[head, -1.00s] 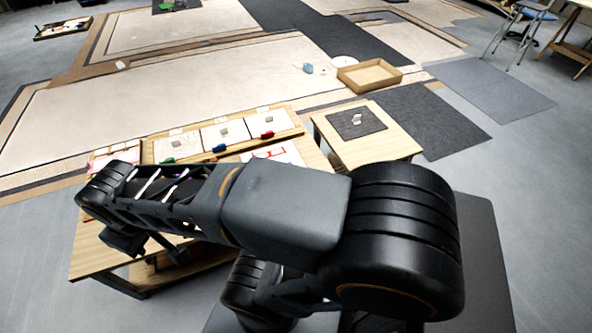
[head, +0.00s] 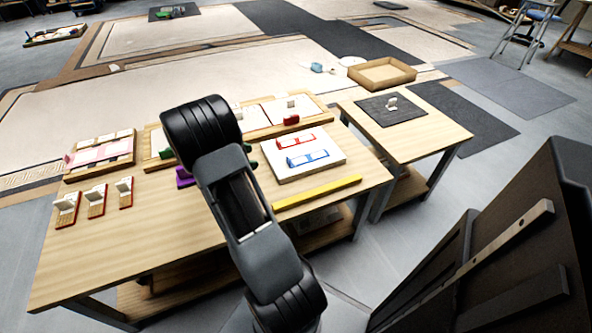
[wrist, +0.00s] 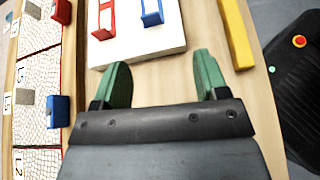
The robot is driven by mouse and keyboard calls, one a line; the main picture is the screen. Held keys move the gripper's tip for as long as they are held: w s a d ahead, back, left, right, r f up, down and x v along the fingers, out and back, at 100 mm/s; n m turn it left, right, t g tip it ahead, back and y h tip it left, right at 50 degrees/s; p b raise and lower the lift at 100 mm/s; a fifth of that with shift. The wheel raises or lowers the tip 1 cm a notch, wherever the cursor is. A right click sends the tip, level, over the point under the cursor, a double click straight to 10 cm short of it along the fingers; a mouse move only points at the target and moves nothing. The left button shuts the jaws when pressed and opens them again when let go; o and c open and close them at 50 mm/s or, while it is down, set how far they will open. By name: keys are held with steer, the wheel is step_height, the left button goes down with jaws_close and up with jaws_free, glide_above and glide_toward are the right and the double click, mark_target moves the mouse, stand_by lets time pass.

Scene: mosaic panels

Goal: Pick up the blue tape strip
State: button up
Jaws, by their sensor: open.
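A white board (head: 310,165) on the wooden table bears a red-edged piece (head: 296,139) and a blue-edged piece (head: 307,158), which looks like the blue tape strip. In the wrist view, the blue-edged piece (wrist: 152,14) is cut off by the top edge, and the red-edged piece (wrist: 103,20) is to its left. My gripper (wrist: 160,80) is open and empty, its green fingers apart above the board's near edge and bare wood. The blue-edged piece is ahead of the fingers, not between them. In the head view my arm hides most of the gripper.
A tray of panels (head: 320,101) with coloured clips, including a blue one (wrist: 58,111), is beyond and left of the board. A purple block (head: 184,177) is near my arm. A side table (head: 440,131) stands right.

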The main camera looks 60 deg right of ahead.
steer(key=n+b, duration=0.1)
steer(key=b, duration=0.1)
glide_toward(288, 159)
steer(key=shift+g+h, duration=0.4)
steer(key=d+f, duration=0.1)
steer(key=s+d+f+b, duration=0.1)
steer(key=shift+s+d+f, duration=0.3)
steer(key=shift+d+f, duration=0.05)
steer(key=shift+d, duration=0.05)
steer(key=shift+b+x, duration=1.4)
steer(key=shift+x, duration=1.6)
steer(key=shift+c, duration=0.5)
steer(key=c, duration=0.9)
